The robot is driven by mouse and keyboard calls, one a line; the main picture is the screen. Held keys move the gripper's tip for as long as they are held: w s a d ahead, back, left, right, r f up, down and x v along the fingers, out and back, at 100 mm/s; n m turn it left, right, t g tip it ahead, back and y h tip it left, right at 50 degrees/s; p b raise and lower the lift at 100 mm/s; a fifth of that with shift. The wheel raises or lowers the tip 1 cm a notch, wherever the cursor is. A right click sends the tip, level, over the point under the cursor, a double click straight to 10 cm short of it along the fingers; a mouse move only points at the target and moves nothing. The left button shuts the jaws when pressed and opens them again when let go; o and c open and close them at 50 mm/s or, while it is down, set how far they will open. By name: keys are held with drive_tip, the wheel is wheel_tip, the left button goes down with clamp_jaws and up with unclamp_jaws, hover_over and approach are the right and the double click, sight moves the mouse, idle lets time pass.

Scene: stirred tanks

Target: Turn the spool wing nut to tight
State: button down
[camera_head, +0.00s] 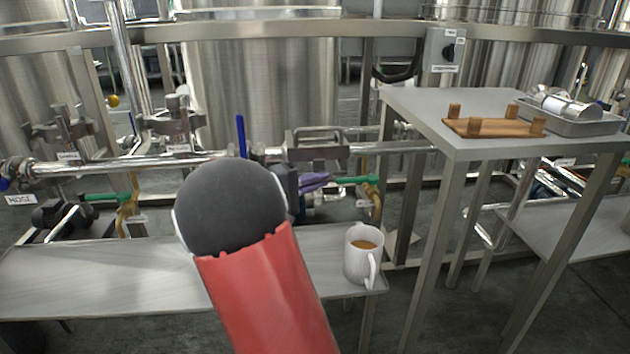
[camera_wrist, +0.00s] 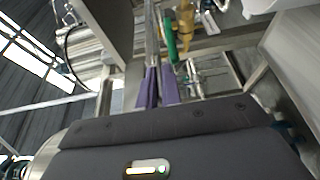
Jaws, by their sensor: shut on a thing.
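My gripper (camera_head: 315,182) is shut, with its purple fingers at the pipework behind the low bench, just right of my dark arm joint. In the wrist view the gripper (camera_wrist: 158,88) has its two fingers close together, with a thin metal part between them. This is where the spool wing nut would sit, but its wings and angle cannot be made out. My red and dark grey arm hides much of the pipe to the left of the gripper in the head view.
A white mug (camera_head: 362,258) of brown liquid stands on the low bench (camera_head: 70,275). Green-handled valves (camera_head: 352,179) sit near the gripper. A higher table (camera_head: 418,104) at right bears a wooden rack (camera_head: 492,128) and a metal tray (camera_head: 590,124). Steel tanks (camera_head: 262,80) stand behind.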

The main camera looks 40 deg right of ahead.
drive_tip(key=shift+w+a+r+t+y, duration=0.1)
drive_tip(key=shift+w+r+t+y, duration=0.1)
drive_tip(key=shift+w+t+y, duration=0.15)
drive_tip(key=shift+r+y, duration=0.15)
drive_tip(key=shift+y, duration=0.3)
drive_tip(key=y, duration=0.1)
drive_tip(key=m+t+y, duration=0.1)
drive_tip(key=shift+r+y+p, duration=0.3)
drive_tip(key=shift+y+p, duration=0.1)
drive_tip(key=shift+s+d+r+m+t+y+p, duration=0.15)
drive_tip(key=shift+m+t+y+p, duration=0.4)
drive_tip(key=shift+y, duration=0.65)
drive_tip(key=y, duration=0.1)
drive_tip(key=t+y+p, duration=0.1)
drive_tip(key=m+y+p, duration=0.1)
drive_tip(key=shift+d+r, duration=0.25)
drive_tip(key=shift+r, duration=0.05)
drive_tip(key=t+y+p, duration=0.1)
drive_tip(key=y+p, duration=0.1)
drive_tip(key=y, duration=0.1)
drive_tip(key=shift+s+d+m+t, duration=0.2)
drive_tip(key=shift+m+t, duration=0.05)
drive_tip(key=shift+t, duration=0.15)
drive_tip(key=shift+d+f+m+t+y+p, duration=0.1)
drive_tip(key=shift+m+t+y+p, duration=0.2)
drive_tip(key=shift+t+y+p, duration=0.7)
drive_tip(key=shift+y, duration=0.4)
